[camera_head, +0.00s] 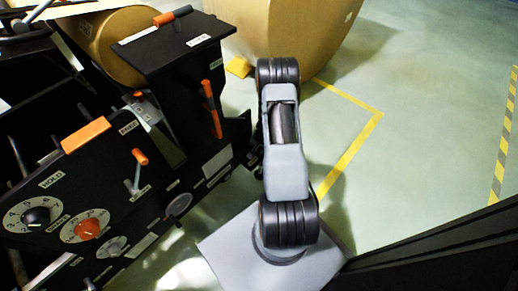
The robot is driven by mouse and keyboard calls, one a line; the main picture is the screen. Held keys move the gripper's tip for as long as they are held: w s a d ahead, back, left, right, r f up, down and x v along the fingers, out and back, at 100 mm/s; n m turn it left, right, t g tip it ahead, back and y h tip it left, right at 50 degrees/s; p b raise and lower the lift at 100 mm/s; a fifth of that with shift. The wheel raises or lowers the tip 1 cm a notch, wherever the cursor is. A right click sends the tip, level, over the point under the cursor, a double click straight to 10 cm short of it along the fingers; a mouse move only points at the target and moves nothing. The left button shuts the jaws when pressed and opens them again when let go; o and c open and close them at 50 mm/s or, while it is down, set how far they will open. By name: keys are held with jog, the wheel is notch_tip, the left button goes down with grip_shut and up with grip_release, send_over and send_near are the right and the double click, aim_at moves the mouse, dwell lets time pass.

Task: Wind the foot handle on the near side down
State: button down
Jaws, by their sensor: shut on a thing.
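The black machine (178,52) stands at the left with its near side towards me. I cannot make out the foot handle for sure; the machine's low right edge is partly hidden by my arm. My grey arm rises from its base plate to a dark joint at the top middle. Some dark parts show beside the arm, next to the machine's lower right edge. My gripper's fingers are hidden behind the arm, and so is anything between them.
The near panel has an orange handle (86,136), an orange-tipped lever (140,157), and a red dial (87,229). Another orange handle (211,108) is on the cabinet's side. A large kraft roll (300,35) stands behind. Green floor right of the yellow line (350,150) is clear.

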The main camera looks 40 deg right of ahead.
jog(key=shift+w+a+f+m+b, duration=0.1)
jog(key=shift+f+m+b, duration=0.05)
jog(key=shift+m+b, duration=0.3)
jog(key=m, duration=0.3)
jog(key=shift+w+a+m+h, duration=0.15)
jog(key=shift+w+m+h, duration=0.15)
jog(key=shift+m+h, duration=0.1)
jog(key=c, duration=1)
grip_release()
jog(key=shift+c, duration=0.2)
notch_tip(320, 180, up, 14)
jog(key=s+p, duration=0.2)
jog(key=p, duration=0.4)
jog(key=shift+s+d+p, duration=0.25)
jog(key=shift+s+p, duration=0.1)
